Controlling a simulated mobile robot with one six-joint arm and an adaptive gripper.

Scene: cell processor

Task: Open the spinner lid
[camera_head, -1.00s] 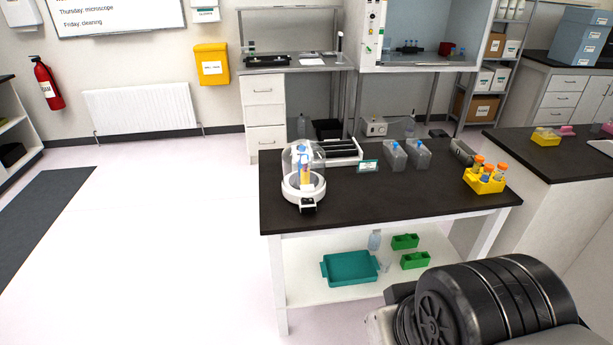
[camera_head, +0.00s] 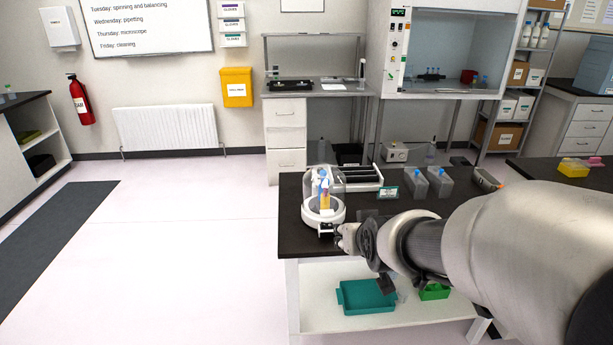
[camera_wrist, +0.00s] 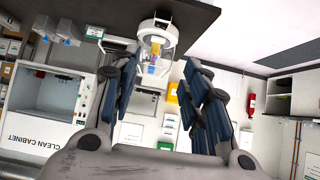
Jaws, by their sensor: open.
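The spinner (camera_head: 338,212) stands near the left end of the dark bench top, a round white base under a clear domed lid (camera_head: 323,183). A small dark and white part (camera_head: 325,230) sticks out at the base's front. My gripper (camera_head: 345,237) is just right of and in front of that part; contact cannot be told. In the wrist view my gripper (camera_wrist: 160,72) is open and empty, its dark blue fingers apart, with the spinner (camera_wrist: 158,26) beyond the fingertips.
A rack (camera_head: 365,182) stands close behind the spinner on the right. My arm covers the bench's right part. A teal tray (camera_head: 366,296) is on the shelf below. The floor to the left is clear.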

